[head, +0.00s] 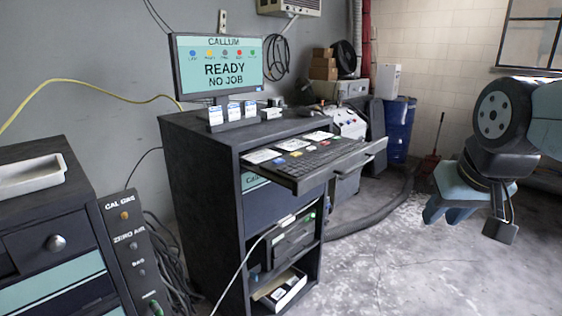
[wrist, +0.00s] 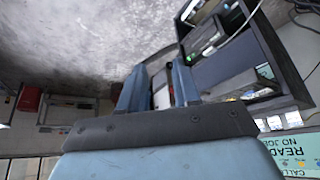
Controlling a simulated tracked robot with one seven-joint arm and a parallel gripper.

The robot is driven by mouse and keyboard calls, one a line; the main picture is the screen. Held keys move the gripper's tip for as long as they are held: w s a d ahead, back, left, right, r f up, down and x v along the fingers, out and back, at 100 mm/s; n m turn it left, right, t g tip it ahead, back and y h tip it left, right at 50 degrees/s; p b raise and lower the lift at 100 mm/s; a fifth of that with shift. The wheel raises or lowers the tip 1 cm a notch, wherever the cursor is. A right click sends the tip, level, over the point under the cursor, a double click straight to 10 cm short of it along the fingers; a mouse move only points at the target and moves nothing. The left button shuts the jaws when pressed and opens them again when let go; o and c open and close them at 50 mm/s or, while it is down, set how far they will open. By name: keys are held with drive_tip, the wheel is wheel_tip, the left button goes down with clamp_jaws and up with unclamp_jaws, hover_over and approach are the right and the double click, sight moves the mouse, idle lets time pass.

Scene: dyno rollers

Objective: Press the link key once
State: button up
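A dark cabinet (head: 196,178) stands left of centre in the head view with its keyboard shelf (head: 352,165) pulled out. On the shelf lie a dark keyboard (head: 325,161) and several small cards (head: 263,156) with coloured marks. I cannot make out which key is the link key. My gripper (head: 452,208) hangs at the right, well apart from the shelf. In the wrist view my gripper (wrist: 158,72) has its two fingers apart, with nothing held.
A black drawer unit with a tray (head: 30,174) and a "CAL GAS" panel (head: 133,250) stand at the left. A blue drum (head: 398,128) and boxes stand behind. A hose (head: 375,222) lies on the floor.

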clamp_jaws()
idle(1.4)
